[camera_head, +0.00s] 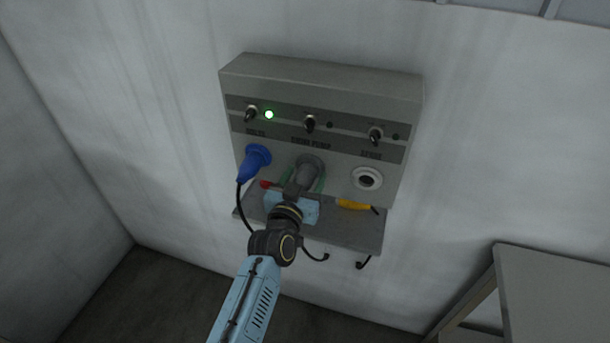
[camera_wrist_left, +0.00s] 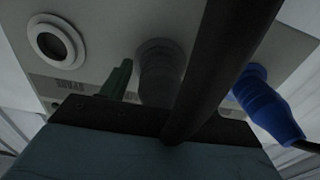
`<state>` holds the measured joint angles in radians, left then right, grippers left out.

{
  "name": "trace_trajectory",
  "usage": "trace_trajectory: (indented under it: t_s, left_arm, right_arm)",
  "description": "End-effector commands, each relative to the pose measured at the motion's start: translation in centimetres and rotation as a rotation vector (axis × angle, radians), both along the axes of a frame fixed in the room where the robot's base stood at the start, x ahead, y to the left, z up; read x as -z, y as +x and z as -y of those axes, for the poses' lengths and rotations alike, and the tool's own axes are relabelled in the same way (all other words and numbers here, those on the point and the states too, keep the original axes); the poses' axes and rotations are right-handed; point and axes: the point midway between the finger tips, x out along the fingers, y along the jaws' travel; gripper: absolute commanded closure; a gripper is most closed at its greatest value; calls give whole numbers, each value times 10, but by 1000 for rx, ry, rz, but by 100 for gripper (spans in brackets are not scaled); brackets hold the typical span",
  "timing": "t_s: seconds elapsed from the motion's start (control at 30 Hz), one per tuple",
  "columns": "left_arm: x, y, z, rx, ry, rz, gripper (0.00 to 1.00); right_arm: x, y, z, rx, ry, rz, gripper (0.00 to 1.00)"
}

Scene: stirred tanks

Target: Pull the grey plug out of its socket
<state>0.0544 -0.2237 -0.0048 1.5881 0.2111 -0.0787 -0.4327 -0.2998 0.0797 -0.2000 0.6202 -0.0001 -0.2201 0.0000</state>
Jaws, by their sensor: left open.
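The grey plug (camera_head: 308,172) sits in the middle socket of the wall box, with its body angled down toward me. It also shows in the left wrist view (camera_wrist_left: 158,74), partly covered by a dark bar. My left gripper (camera_head: 303,181) is at the plug from below and in front. Its green-edged fingers show on either side of the plug body and are open. One green finger stands beside the plug in the left wrist view. I cannot tell whether the fingers touch it. The plug's lower end is hidden by my gripper. My right gripper is not in view.
A blue plug (camera_head: 254,162) with a black cable fills the left socket, close by. The right socket (camera_head: 367,178) is empty. A yellow object (camera_head: 353,204) lies on the shelf (camera_head: 362,232) below. A green lamp (camera_head: 269,114) is lit beside the left switch (camera_head: 251,114).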

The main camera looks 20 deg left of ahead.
Motion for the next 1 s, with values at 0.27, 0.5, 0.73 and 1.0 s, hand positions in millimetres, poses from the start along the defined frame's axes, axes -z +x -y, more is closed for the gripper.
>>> trace_trajectory:
  t_s: [0.27, 0.5, 0.73, 1.0]
  left_arm:
    - [0, 0, 0, 0, 1, 0, 39]
    - [0, 0, 0, 0, 1, -1, 39]
    - [0, 0, 0, 1, 2, -1, 39]
    - [0, 0, 0, 1, 2, -1, 50]
  right_arm:
    - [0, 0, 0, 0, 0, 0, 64]
    - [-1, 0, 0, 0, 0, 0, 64]
    - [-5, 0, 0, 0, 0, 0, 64]
    - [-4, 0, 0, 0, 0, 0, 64]
